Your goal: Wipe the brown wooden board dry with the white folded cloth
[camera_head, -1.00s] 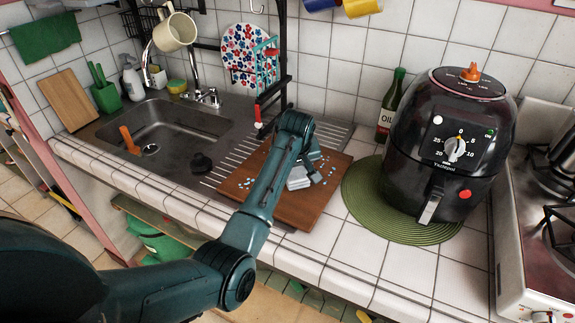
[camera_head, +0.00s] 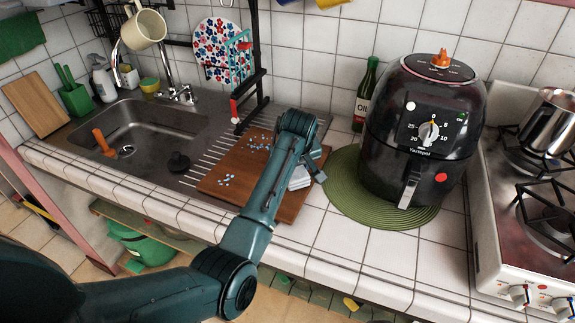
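The brown wooden board (camera_head: 222,188) lies flat on the counter, partly hidden under my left arm. Pale blue water drops (camera_head: 258,142) show on its far left part, with a smaller group (camera_head: 225,181) near its left edge. The white folded cloth (camera_head: 299,180) is at the board's right side, low against the surface, partly covered by my arm. My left gripper (camera_head: 312,170) is over the cloth and appears shut on it; its fingertips are partly hidden. My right gripper is not in view.
A black air fryer (camera_head: 420,135) stands on a round green mat (camera_head: 345,190) just right of the board. An oil bottle (camera_head: 365,95) stands behind. A sink (camera_head: 140,130) is to the left, and a dark rack (camera_head: 252,70) rises behind the board.

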